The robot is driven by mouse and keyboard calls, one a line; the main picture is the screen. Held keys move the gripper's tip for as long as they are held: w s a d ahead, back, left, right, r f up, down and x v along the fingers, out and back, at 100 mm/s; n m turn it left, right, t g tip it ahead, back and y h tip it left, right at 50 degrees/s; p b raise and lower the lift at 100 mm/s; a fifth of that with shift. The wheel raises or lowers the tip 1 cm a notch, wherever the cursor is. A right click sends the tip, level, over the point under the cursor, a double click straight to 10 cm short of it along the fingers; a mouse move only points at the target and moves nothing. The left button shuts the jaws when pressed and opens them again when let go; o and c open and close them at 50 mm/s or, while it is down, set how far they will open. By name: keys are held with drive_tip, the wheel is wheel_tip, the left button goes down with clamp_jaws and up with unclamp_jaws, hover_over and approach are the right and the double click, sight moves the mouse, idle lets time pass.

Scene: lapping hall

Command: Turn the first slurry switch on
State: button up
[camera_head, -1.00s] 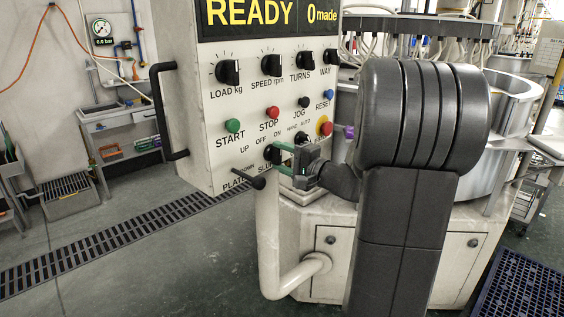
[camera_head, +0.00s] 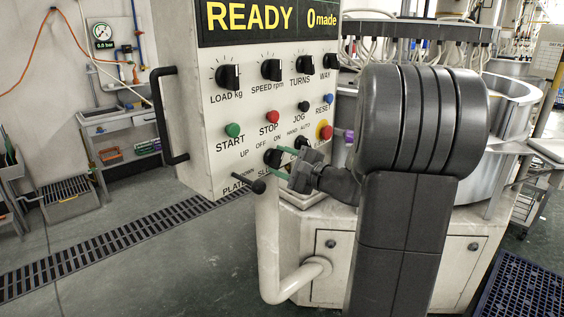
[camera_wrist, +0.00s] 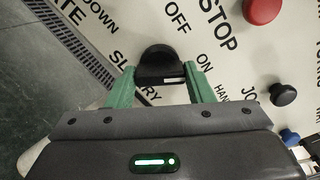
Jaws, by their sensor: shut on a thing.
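The slurry switch (camera_head: 271,157) is a black knob on the pale control panel, below the OFF and ON marks. In the wrist view the black knob (camera_wrist: 160,66) sits between two green fingers, with the SLURRY label at its left and OFF and ON at its upper right. My gripper (camera_head: 279,159) is shut on this knob, and its body is tilted against the panel. The wrist view shows the fingers touching both sides of the knob. I cannot tell which mark the knob points at.
The control panel (camera_head: 218,120) carries a green START button (camera_head: 233,130), a red STOP button (camera_head: 267,129) and a red emergency button (camera_head: 325,131) close by. A black lever (camera_head: 258,186) sticks out at lower left. A black handle (camera_head: 165,115) stands at the panel's left edge.

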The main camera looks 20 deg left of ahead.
drive_tip(key=o, duration=1)
drive_tip(key=b+v, duration=0.2)
drive_tip(key=v, duration=1.2)
drive_tip(key=shift+a, duration=0.15)
drive_tip(key=p+x, duration=0.2)
drive_tip(key=x, duration=1.1)
drive_tip(key=shift+w+a, duration=0.15)
drive_tip(key=shift+a, duration=0.2)
